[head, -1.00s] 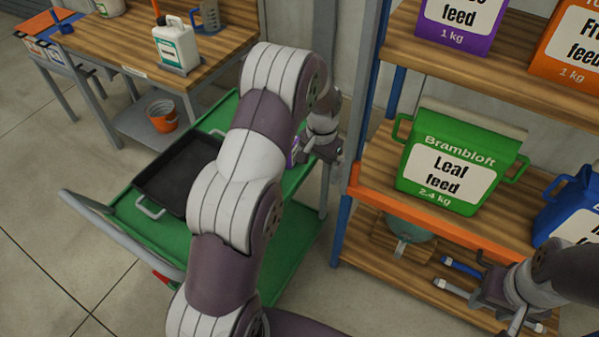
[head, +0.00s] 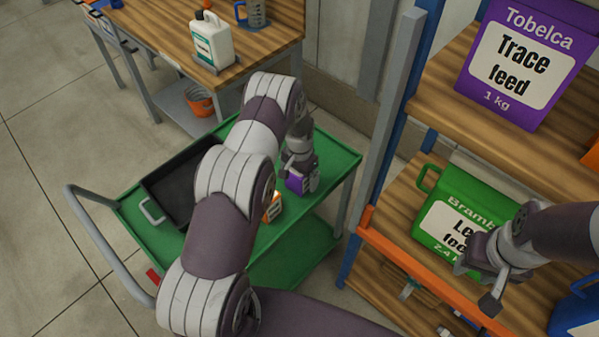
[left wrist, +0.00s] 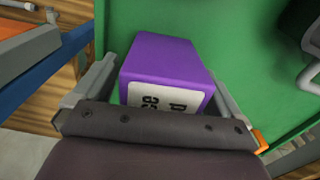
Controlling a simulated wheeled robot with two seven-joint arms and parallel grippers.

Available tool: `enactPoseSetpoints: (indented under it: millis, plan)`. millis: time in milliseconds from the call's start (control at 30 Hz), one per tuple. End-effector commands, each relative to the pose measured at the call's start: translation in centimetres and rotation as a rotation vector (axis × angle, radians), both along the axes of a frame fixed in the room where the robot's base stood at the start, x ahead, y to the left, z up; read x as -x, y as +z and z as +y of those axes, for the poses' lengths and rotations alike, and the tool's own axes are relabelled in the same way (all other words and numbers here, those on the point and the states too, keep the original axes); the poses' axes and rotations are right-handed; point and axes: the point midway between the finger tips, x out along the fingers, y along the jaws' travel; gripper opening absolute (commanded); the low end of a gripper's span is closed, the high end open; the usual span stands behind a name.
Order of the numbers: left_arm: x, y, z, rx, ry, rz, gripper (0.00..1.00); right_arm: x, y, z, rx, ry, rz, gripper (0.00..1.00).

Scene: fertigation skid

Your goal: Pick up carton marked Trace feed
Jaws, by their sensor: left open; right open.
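A small purple carton (head: 297,182) stands on the green cart. A large purple "Tobelca Trace feed 1 kg" pack (head: 515,65) stands on the upper shelf. My right gripper (head: 480,285) is open and empty in front of the lower shelf, covering part of the green Leaf feed container (head: 440,208).
The green cart top (head: 335,165) also carries a black tray (head: 165,185) and a small orange carton (head: 272,207), partly behind my left arm. The shelf's blue upright and orange edge (head: 400,263) stand right of the cart. A white jug (head: 211,42) stands on the workbench.

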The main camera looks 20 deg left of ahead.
Motion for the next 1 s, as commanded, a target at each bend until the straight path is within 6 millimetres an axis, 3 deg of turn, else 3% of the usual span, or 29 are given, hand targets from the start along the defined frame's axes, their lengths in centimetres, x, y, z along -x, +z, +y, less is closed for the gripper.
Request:
enactPoseSetpoints:
  millis: [100, 300, 367, 533, 833, 1000]
  plan:
    - [0.0, -1.1, 0.0, 0.0, 0.0, -0.001, 0.99, 0.0, 0.3, 0.0, 0.0, 0.0, 0.001, 0.43]
    - [-0.1, -1.4, 0.0, -0.001, 0.0, -0.001, 0.99, 0.0, 0.2, 0.0, 0.0, 0.0, 0.001, 0.43]
    - [-0.1, -1.4, 0.0, -0.001, 0.0, -0.001, 0.83, 0.0, 0.2, 0.0, 0.0, 0.0, 0.001, 0.43]
    - [-0.1, -1.3, 0.0, -0.001, 0.0, -0.001, 0.29, 0.0, 0.2, 0.0, 0.0, 0.0, 0.001, 0.43]
    - [-0.2, -0.8, 0.0, -0.001, 0.0, -0.004, 0.29, 0.0, 0.0, 0.0, 0.0, 0.0, 0.001, 0.43]
    - [-0.2, 2.1, 0.0, -0.001, 0.0, -0.008, 0.29, 0.0, -0.8, 0.0, 0.0, 0.0, 0.001, 0.43]
